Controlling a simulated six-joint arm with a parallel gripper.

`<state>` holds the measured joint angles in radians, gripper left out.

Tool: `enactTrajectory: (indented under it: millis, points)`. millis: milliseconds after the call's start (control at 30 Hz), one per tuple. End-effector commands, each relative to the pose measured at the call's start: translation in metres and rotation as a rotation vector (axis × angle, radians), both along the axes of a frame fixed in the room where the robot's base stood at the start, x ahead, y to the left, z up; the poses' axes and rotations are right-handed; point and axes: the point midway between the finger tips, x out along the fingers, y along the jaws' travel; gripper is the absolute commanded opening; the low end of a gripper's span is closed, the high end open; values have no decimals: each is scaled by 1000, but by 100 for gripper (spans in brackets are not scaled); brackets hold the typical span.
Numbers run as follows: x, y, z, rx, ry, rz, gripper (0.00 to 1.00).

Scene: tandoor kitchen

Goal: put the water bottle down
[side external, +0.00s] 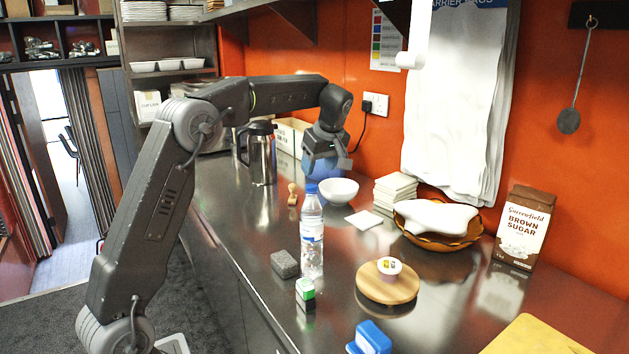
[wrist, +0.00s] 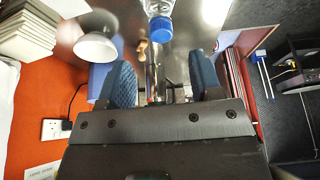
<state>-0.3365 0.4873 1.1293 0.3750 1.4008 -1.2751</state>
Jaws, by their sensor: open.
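The water bottle (side external: 312,240), clear with a blue cap and a pale label, stands upright on the steel counter (side external: 232,235). My gripper (side external: 322,165) is above the counter behind the bottle in the side view, apart from it. In the wrist view my gripper (wrist: 163,72) is open, its two blue pads spread with nothing held between them. The bottle (wrist: 160,12) shows there just beyond the fingertips with its blue cap toward me; its lower part is cut off by the frame edge.
A white bowl (side external: 338,191) and a small wooden item (side external: 293,195) are close to the bottle. A round wooden board (side external: 387,285) holds a small tub. A steel flask (side external: 262,155) stands behind.

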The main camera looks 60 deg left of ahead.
Motion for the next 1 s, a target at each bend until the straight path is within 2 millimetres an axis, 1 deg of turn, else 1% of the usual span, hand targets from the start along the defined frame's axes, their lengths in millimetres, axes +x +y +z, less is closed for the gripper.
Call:
enactTrajectory:
  millis: [33,100,267,333,367,467,567,600,667,700,733,767,800,867,900,1000]
  points:
    - [0,-4,9,1,-3,-1,59]
    - [0,-7,17,1,-2,0,59]
    - [-1,-13,29,-1,0,-5,59]
    - [-4,-20,35,-4,1,-34,59]
    - [-7,-24,37,-7,0,-57,59]
    - [-25,-49,48,-23,1,-192,59]
    - [-55,-84,57,-39,1,-397,59]
    - [-69,-98,59,-44,-1,-485,59]
    - [-91,-119,59,-47,-4,-617,59]
    - [-107,-133,57,-48,-8,-704,59]
    - [-119,-143,56,-46,-11,-768,59]
    - [-131,-152,53,-44,-15,-831,59]
    - [-148,-164,48,-37,-20,-915,59]
    - [-173,-180,40,-26,-29,-1040,59]
    - [-189,-190,32,-18,-37,-1118,59]
    - [-225,-210,11,12,-52,-1296,59]
